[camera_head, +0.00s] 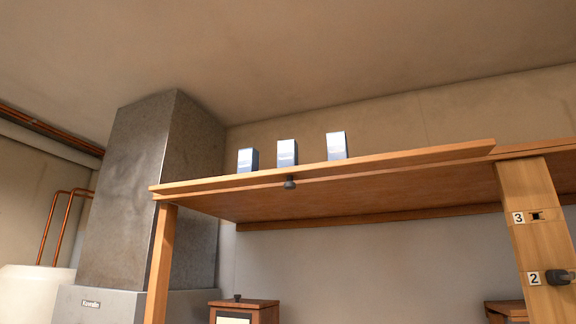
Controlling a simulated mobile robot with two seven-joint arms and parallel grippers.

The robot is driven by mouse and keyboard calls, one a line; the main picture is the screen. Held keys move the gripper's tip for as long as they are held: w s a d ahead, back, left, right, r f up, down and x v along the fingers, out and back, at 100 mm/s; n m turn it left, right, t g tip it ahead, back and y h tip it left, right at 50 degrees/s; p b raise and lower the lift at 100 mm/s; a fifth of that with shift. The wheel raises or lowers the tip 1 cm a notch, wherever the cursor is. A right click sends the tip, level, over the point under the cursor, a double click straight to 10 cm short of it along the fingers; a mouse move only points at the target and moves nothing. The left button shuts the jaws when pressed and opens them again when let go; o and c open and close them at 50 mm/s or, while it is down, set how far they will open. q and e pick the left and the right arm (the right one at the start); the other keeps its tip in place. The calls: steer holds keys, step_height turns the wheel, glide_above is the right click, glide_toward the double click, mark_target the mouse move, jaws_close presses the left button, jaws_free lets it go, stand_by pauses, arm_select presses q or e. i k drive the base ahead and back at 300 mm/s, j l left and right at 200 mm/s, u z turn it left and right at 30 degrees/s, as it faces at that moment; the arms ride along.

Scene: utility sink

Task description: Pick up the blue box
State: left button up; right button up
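Three small upright boxes stand apart in a row on a raised wooden shelf (370,164), seen from below. The left box (248,160) looks the bluest, with a darker blue side. The middle box (287,153) and the right box (336,146) have pale silvery-blue fronts and blue sides. I cannot tell which one is meant by the blue box. The shelf's front edge may hide their bases. Neither of my grippers is in view.
A wooden post (545,235) with number labels 3 and 2 stands at the right. A dark knob (289,183) shows at the shelf's front edge. A tall grey metal unit (140,190) stands left of the shelf. A small wooden box (262,306) is below.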

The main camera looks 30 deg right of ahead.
mark_target(287, 150)
steer(key=i+j+z, duration=0.15)
steer(key=z, duration=0.6)
steer(key=i+j+z, duration=0.3)
steer(key=j, duration=0.25)
steer(key=j+z, duration=0.2)
steer(key=i+j, duration=0.1)
steer(key=j, duration=0.35)
steer(key=i+j+z, duration=0.1)
steer(key=j, duration=0.35)
steer(key=i+j, duration=0.15)
steer(key=j, duration=0.3)
steer(key=i+j, duration=0.1)
steer(key=j, duration=0.35)
steer(key=i+j+z, duration=0.1)
steer(key=j, duration=0.35)
